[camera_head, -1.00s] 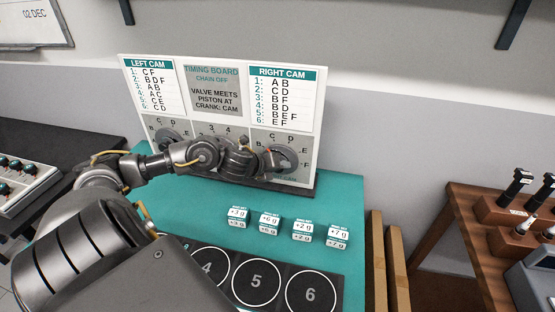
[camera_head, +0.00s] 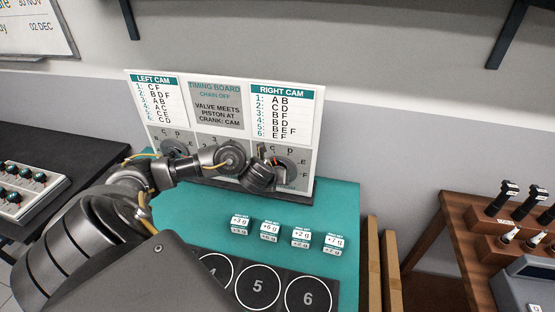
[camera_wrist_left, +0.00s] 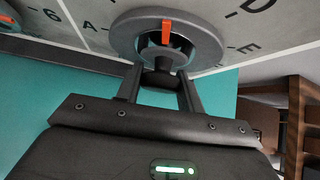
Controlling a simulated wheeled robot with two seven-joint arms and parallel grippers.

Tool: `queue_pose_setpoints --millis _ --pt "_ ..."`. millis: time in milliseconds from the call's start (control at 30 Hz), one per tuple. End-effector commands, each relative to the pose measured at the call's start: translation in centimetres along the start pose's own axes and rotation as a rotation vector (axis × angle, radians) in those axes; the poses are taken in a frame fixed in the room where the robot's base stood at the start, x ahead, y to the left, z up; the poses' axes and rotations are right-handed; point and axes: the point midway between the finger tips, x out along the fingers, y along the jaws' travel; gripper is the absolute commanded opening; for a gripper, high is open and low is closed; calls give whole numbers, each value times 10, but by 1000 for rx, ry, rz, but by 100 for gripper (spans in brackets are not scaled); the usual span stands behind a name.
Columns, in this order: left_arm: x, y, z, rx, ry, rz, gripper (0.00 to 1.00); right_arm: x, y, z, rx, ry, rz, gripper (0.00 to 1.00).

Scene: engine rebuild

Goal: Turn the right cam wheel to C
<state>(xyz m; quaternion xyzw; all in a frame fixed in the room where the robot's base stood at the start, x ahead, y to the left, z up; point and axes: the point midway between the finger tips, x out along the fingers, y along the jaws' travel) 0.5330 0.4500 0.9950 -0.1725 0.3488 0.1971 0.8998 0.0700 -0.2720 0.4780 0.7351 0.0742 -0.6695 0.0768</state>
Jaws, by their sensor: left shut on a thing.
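The right cam wheel (camera_head: 289,170) is a grey disc low on the right of the upright timing board (camera_head: 216,128). In the left wrist view the right cam wheel (camera_wrist_left: 205,40) fills the top middle, with an orange mark (camera_wrist_left: 166,31) pointing up. The letters A, D and E show around it there; the top of the dial is cut off. My left gripper (camera_wrist_left: 160,78) is shut on the wheel's central grip. In the head view my left gripper (camera_head: 268,162) covers the wheel's left part. C and D show above the wheel. My right gripper is not in view.
Several small labelled weights (camera_head: 270,229) stand on the teal mat (camera_head: 340,209) before the board. A dark strip with numbered circles (camera_head: 258,286) lies nearer. The left cam wheel (camera_head: 174,147) is partly behind my left arm. A wooden bench (camera_head: 456,228) stands at right.

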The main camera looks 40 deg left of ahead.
Motion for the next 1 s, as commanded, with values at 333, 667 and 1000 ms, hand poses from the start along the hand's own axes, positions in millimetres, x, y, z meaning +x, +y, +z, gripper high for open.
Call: queue_pose_setpoints --millis 333,667,1000 --pt "1 0 -2 1 3 0 49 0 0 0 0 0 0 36" --pt "0 0 -1 0 1 0 59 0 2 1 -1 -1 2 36" --pt "-51 -2 4 4 1 -2 59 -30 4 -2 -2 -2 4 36"
